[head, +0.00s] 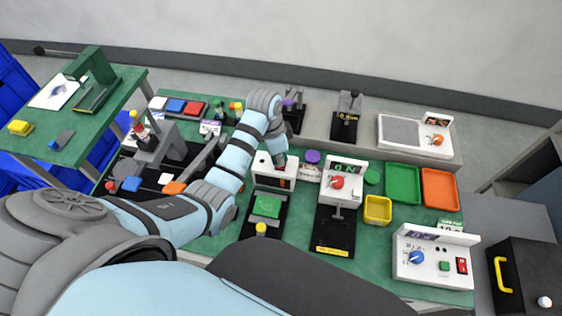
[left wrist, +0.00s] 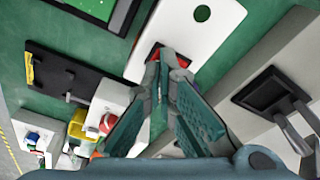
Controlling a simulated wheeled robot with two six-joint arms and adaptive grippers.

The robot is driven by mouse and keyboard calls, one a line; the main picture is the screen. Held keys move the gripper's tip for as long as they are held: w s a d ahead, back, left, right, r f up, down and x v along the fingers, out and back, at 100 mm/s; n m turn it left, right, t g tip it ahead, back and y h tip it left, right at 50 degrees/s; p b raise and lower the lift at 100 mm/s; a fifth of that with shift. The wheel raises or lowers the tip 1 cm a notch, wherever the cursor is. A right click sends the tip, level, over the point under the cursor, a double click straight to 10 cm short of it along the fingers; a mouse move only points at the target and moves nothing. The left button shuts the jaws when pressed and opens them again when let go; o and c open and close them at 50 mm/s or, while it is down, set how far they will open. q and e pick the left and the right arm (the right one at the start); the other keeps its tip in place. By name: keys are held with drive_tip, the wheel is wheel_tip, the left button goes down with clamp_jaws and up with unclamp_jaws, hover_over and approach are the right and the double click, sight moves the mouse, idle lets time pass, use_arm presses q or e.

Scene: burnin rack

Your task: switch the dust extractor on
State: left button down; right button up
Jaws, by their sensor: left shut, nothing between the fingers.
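A white box (head: 262,160) stands near the middle of the green bench; I cannot read its label, so I cannot tell for sure that it is the dust extractor's switch box. In the left wrist view its white face (left wrist: 205,22) has a round hole and a dark opening with a red part (left wrist: 182,61) in it. My left gripper (head: 281,160) reaches down over this box, shut and empty. In the left wrist view its fingertips (left wrist: 167,60) are at the opening, beside the red part; I cannot tell whether they touch it. My right gripper is out of view.
A stand with a red knob (head: 337,182) is right of the box, and a green-plated fixture (head: 267,206) is in front. A white panel (head: 435,258) with a blue dial and red switch stands at the right. Green (head: 403,184) and orange (head: 440,188) trays lie behind it.

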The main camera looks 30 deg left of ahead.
use_arm(q)
drive_tip(key=shift+f, duration=0.6)
drive_tip(key=shift+r, duration=0.1)
wheel_tip(320, 180, up, 3)
drive_tip(key=shift+f+p, duration=0.1)
drive_tip(key=shift+p, duration=0.9)
drive_tip(key=shift+r, duration=2.05)
